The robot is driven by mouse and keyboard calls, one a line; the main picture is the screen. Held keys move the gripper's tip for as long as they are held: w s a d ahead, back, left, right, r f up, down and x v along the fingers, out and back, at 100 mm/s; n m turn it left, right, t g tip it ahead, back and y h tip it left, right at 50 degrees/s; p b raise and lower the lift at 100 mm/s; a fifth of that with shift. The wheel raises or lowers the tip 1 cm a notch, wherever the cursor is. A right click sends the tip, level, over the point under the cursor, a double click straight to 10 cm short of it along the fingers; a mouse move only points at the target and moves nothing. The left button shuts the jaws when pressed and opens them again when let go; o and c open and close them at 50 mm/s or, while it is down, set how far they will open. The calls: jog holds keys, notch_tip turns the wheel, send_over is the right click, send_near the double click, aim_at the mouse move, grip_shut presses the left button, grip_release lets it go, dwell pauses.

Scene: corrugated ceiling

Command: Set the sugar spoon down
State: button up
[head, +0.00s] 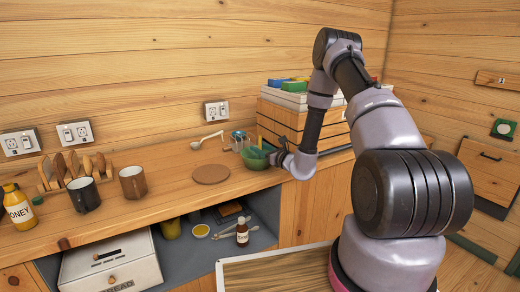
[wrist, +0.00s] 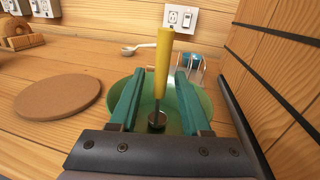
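A yellow-handled utensil (wrist: 162,62), which looks like the sugar spoon, stands nearly upright in the wrist view. Its dark shaft runs down to a small round end (wrist: 157,120) over the inside of a green bowl (wrist: 203,103). Whether that end touches the bowl is unclear. My gripper's teal fingers (wrist: 160,80) are apart on either side of it, with a visible gap at each side. In the head view my gripper (head: 270,156) is low at the green bowl (head: 254,163) on the counter and partly hides it.
A round cork mat (head: 211,174) lies left of the bowl. A pale ladle (head: 207,140) lies behind, by the wall outlet. A wooden crate stack (head: 290,122) stands close on the right. Mugs (head: 133,183) and a honey bottle (head: 18,209) stand at the left.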

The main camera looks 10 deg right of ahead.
jog(key=shift+r, duration=0.1)
jog(key=v, duration=1.2)
jog(key=s+a+r+n+g+y, duration=0.3)
jog(key=a+r+n+g+y, duration=0.3)
jog(key=r, duration=0.6)
jog(key=s+a+r+n+g, duration=0.8)
jog(key=s+r+n, duration=0.2)
jog(key=s+n, duration=0.1)
jog(key=s+d+r+n+g+h, duration=0.1)
jog(key=s+d+r+n+h, duration=0.2)
jog(key=s+n+h, duration=0.5)
jog(key=s+d+r+t+h, duration=0.4)
jog(key=s+d+r+t, duration=0.2)
jog(key=d+r, duration=0.2)
jog(key=shift+s+d+r+n+h, duration=0.2)
jog(key=shift+d+r+n+h, duration=0.15)
jog(key=shift+d, duration=0.5)
